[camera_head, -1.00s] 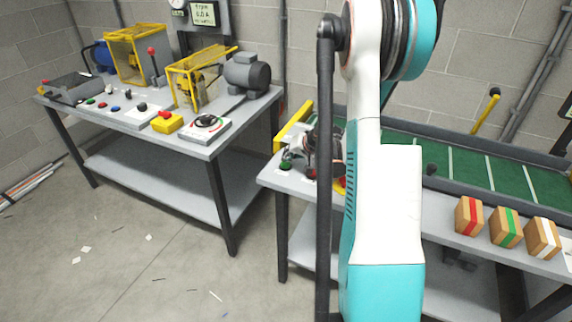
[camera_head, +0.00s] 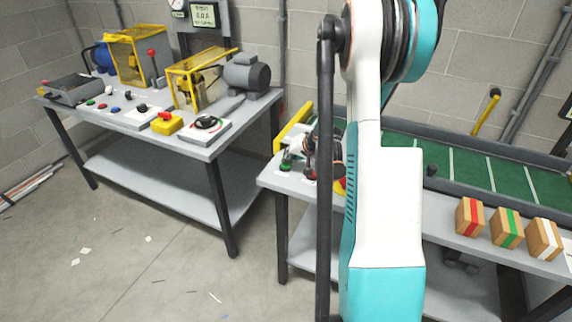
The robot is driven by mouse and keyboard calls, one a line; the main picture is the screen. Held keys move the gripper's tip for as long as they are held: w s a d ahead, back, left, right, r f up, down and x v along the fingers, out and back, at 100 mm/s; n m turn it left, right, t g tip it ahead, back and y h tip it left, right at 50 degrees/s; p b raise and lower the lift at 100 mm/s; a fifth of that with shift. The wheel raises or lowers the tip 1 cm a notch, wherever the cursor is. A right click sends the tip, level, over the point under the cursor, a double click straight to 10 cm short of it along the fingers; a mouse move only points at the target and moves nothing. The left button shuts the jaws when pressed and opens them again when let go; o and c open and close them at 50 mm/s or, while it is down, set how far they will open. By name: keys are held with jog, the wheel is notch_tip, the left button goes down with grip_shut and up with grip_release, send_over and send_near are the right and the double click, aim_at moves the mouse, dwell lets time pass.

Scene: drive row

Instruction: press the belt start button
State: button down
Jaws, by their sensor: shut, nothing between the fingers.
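A green button (camera_head: 285,168) sits on the left end of the grey conveyor table. A red button (camera_head: 309,174) sits just to its right, partly hidden by my arm. My gripper (camera_head: 287,159) is small in view, shut and empty, and points down at the green button. Its tip overlaps the button's upper part in the picture. I cannot tell whether it touches the button or how far the button is pressed.
The green conveyor belt (camera_head: 452,165) runs along the back of the table. Wooden blocks with red (camera_head: 469,217), green (camera_head: 507,229) and white (camera_head: 543,239) stripes stand along its front. A second bench (camera_head: 215,146) with guarded machines, a motor and several buttons stands at left.

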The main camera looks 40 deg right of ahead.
jog(key=shift+r, duration=0.25)
notch_tip(320, 180, up, 6)
jog(key=p, duration=0.3)
jog(key=shift+p, duration=0.3)
dwell(0.7)
